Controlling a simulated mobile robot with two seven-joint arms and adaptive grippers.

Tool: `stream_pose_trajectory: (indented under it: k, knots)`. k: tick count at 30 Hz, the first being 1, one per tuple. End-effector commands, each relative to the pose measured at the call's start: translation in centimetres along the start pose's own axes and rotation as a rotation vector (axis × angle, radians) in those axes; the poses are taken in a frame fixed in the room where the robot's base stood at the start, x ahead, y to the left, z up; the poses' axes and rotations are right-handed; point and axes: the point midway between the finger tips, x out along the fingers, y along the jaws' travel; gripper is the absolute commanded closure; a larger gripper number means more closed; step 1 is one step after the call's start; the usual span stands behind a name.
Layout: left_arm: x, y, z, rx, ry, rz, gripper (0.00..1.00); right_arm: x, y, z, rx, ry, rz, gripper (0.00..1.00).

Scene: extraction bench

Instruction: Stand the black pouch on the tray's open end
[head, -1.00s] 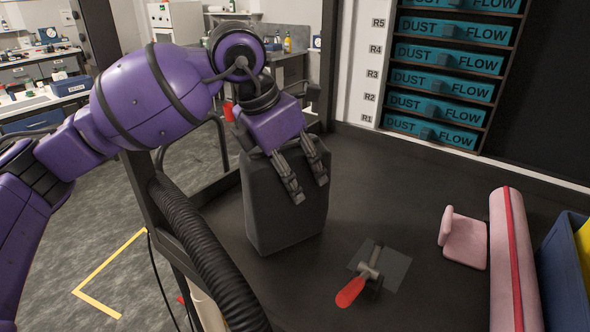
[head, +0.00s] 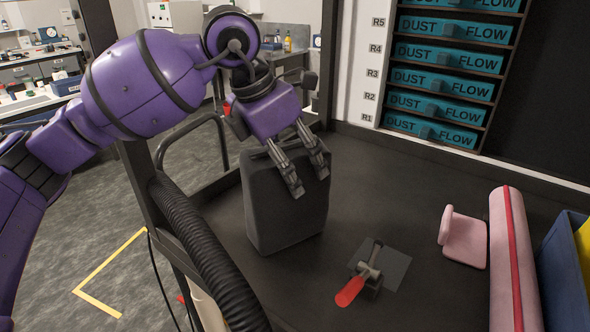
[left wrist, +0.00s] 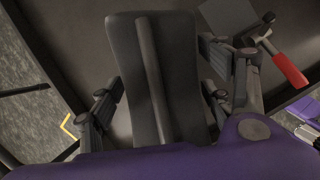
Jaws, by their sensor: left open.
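The black pouch (head: 285,215) stands upright on the dark flat surface (head: 400,190), near its left side. I take this surface to be the tray, but cannot tell for certain. My left gripper (head: 310,183) is open at the pouch's top, with fingers in front of its upper face in the head view. In the left wrist view the pouch (left wrist: 185,70) shows from above with a raised ridge along it, and fingers lie on both sides, apart from it at least on the right.
A red-handled clamp (head: 352,290) sits on a grey plate just right of the pouch. A pink stand (head: 465,245), a pink roll (head: 512,260) and a blue bin (head: 565,270) are at the right. A black ribbed hose (head: 205,250) runs along the left edge.

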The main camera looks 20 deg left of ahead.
Motion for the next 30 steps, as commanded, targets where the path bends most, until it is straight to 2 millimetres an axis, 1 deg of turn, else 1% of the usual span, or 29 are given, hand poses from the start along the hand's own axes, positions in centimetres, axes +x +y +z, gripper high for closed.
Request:
stream_pose_trajectory:
  k: [1, 6, 9, 13, 18, 30]
  knots:
    - [-1.1, 0.1, 0.1, 0.001, -0.003, 0.003, 0.27, 0.1, 0.0, -0.1, 0.000, 0.002, -0.001, 0.00]
    - [-5.0, 0.0, 0.1, 0.001, -0.004, 0.002, 0.27, 0.2, -0.1, -0.3, -0.001, 0.006, -0.001, 0.00]
    - [-7.0, 0.0, 0.1, 0.000, -0.003, 0.002, 0.27, 0.1, -0.1, -0.3, -0.001, 0.005, -0.001, 0.00]
    - [-8.9, 0.0, 0.1, 0.000, -0.002, 0.001, 0.27, 0.1, 0.0, -0.2, 0.000, 0.003, -0.001, 0.00]
    - [-10.0, 0.0, 0.0, 0.000, 0.000, 0.000, 0.27, -0.1, 0.0, 0.1, 0.001, -0.002, 0.001, 0.00]
    - [-10.1, 0.0, 0.0, 0.000, 0.001, -0.001, 0.27, -0.3, 0.1, 0.5, 0.002, -0.009, 0.002, 0.00]
